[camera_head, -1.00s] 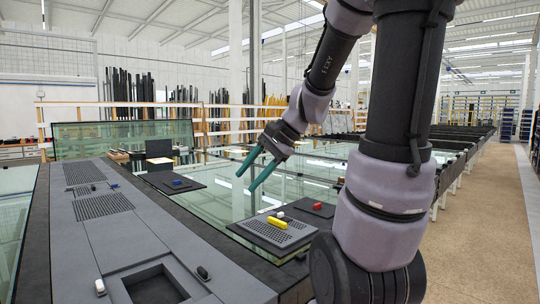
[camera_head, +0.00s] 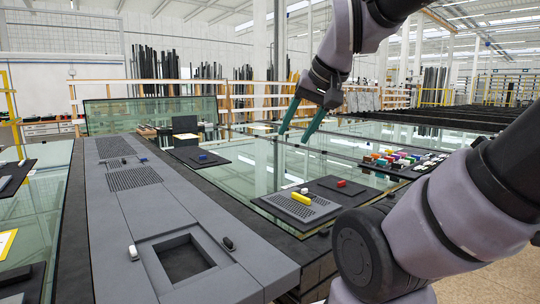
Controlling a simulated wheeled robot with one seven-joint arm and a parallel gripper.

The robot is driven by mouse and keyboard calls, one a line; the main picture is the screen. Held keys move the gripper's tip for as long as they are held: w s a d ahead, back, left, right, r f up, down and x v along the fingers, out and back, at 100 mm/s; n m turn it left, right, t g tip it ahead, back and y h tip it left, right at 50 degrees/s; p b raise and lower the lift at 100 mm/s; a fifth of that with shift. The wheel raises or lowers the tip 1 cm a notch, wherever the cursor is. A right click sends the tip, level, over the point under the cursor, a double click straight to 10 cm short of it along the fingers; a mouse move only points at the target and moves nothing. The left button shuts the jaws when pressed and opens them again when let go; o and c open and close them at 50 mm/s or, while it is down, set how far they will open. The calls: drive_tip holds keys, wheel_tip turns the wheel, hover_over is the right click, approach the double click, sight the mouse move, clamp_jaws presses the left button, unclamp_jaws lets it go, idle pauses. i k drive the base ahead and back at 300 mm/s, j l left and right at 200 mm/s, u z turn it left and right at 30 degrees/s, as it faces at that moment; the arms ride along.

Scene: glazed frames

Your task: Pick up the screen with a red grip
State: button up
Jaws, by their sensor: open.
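A flat dark panel (camera_head: 357,192) with a red grip (camera_head: 341,184) on its top lies on the glass surface, right of centre. I cannot tell whether it is solid or finely meshed. My gripper (camera_head: 293,137) hangs above and to the left of it, beyond it in the picture. Its two green fingers point down and are spread apart with nothing between them. The gripper is clear of the red grip.
A perforated panel with a yellow grip (camera_head: 301,199) lies just left of the dark panel. A dark panel with a blue grip (camera_head: 203,157) lies farther left. Several coloured blocks (camera_head: 400,158) sit at right. A grey bench (camera_head: 140,219) has a square recess.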

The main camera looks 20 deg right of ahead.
sight(343, 187)
drive_tip(key=i+l+z, duration=0.15)
drive_tip(key=l, duration=0.2)
drive_tip(key=l+z, duration=0.1)
drive_tip(key=l, duration=0.2)
drive_tip(key=i+l+z, duration=0.15)
drive_tip(key=l, duration=0.15)
drive_tip(key=i+l+z, duration=0.15)
drive_tip(key=l, duration=0.15)
